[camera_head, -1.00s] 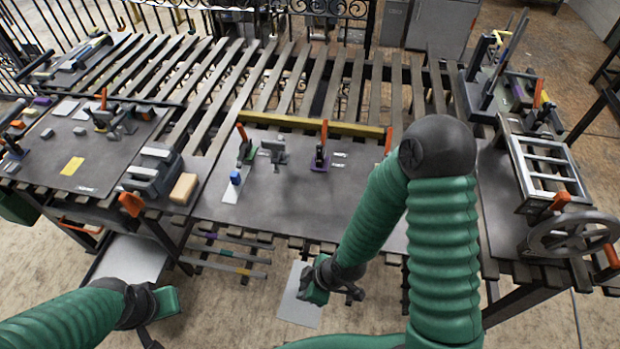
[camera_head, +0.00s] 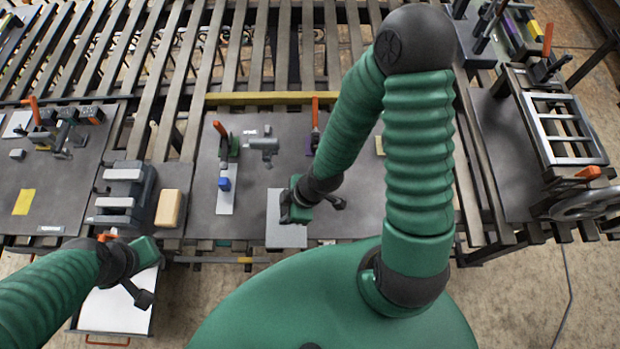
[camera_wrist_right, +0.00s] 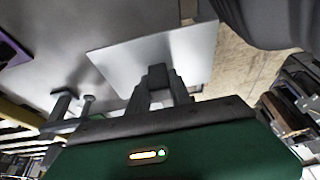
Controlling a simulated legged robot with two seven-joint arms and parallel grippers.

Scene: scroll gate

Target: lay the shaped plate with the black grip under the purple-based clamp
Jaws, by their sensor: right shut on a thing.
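My right gripper (camera_head: 294,212) is shut on a light grey flat plate (camera_head: 286,236), held over the front edge area of the middle work board. In the right wrist view the fingers (camera_wrist_right: 158,84) close on a dark grip (camera_wrist_right: 157,74) on the plate (camera_wrist_right: 190,55); the plate's full outline is partly hidden. The purple-based clamp (camera_head: 309,146), with its orange handle (camera_head: 315,110) upright, stands farther back, partly hidden by my right arm. Some purple (camera_wrist_right: 14,114) shows at the left of the wrist view. My left gripper (camera_head: 145,262) hovers at the front left; its fingers are not clear.
A green-based clamp (camera_head: 228,147) stands left of the purple one, with a blue-gripped plate (camera_head: 226,202) in front. A grey fixture (camera_head: 125,190) and a tan block (camera_head: 170,208) stand farther left. A metal frame (camera_head: 563,125) and handwheel (camera_head: 585,204) are at right.

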